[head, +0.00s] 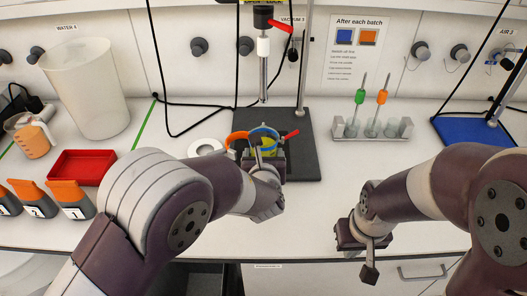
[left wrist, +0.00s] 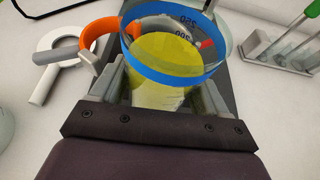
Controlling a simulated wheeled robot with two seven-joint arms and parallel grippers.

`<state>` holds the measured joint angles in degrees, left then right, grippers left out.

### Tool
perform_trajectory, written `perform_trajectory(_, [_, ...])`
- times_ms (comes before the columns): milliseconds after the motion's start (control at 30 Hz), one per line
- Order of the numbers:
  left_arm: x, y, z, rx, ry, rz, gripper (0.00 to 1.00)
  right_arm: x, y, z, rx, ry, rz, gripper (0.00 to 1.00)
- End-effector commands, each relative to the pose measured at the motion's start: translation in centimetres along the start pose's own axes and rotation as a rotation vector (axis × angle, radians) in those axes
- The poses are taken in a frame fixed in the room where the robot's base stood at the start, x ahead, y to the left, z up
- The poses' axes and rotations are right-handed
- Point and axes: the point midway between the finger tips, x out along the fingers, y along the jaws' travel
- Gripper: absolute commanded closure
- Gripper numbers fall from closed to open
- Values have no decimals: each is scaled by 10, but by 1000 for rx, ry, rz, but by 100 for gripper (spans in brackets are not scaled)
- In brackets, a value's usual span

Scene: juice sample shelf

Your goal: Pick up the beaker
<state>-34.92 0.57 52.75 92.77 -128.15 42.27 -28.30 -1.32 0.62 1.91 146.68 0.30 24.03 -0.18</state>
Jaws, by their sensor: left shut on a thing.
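The beaker (head: 263,133) is clear glass with a blue band, volume marks and yellow liquid. It is over the front left of the dark stand base, below the vertical metal probe. My left gripper (head: 264,158) is shut on the beaker (left wrist: 165,58). In the left wrist view, the fingers of that gripper (left wrist: 160,90) press on its two sides. Whether the beaker touches the base is hard to tell. My right gripper (head: 366,243) hangs near the counter's front edge, away from the beaker. Its finger gap is not clear.
An orange ring (left wrist: 97,36) is just left of the beaker, beside a white ring (left wrist: 66,48). The dark stand base (head: 300,160) has a red-handled part. A rack with green and orange tools (head: 372,128) stands right. A red tray (head: 80,167) and large beaker (head: 88,92) stand left.

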Motion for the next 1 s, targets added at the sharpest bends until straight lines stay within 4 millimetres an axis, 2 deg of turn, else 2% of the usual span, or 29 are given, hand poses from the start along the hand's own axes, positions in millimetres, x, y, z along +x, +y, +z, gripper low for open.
perform_trajectory(200, [-31,-1,4,-1,-3,-2,67,1,0,0,0,0,0,100])
perform_trajectory(500, [-60,0,7,-1,-3,-2,67,0,0,0,0,0,0,100])
perform_trajectory(700, [-70,0,7,0,-2,-1,67,0,0,0,0,0,0,100])
perform_trajectory(1000, [-74,0,7,0,-2,0,67,0,0,0,0,0,0,100])
